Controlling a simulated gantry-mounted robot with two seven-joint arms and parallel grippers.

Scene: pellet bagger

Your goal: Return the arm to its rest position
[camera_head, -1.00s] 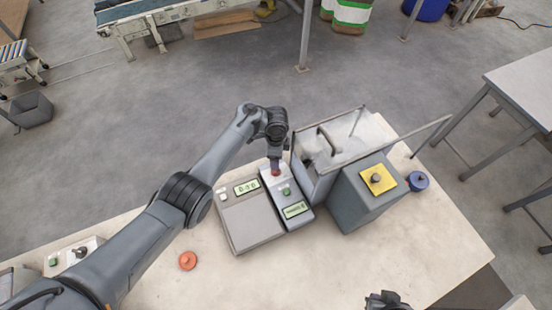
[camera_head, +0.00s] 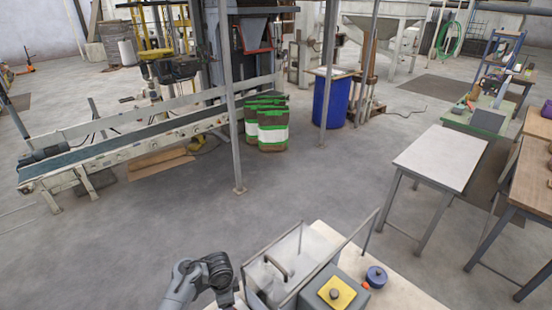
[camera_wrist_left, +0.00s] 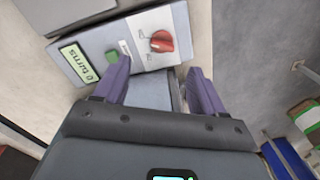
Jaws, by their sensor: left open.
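My left arm's wrist (camera_head: 205,275) is at the bottom of the head view, left of the clear-walled bin; its fingers are cut off or hidden there. In the left wrist view, my left gripper (camera_wrist_left: 158,72) has its two purple fingers spread apart with nothing held. It faces a light grey control box (camera_wrist_left: 88,41) with a red knob (camera_wrist_left: 162,41), a green button (camera_wrist_left: 112,57) and a green display (camera_wrist_left: 79,62). The knob lies just past the fingertips, between them in the picture and apart from them. My right gripper is out of view.
The clear-walled bin (camera_head: 262,275) and a grey block with a yellow top (camera_head: 336,292) stand close to the right of my left arm. A blue knobbed piece (camera_head: 376,277) is beside them. A white table (camera_head: 440,157) stands farther right. Open floor lies beyond the bench.

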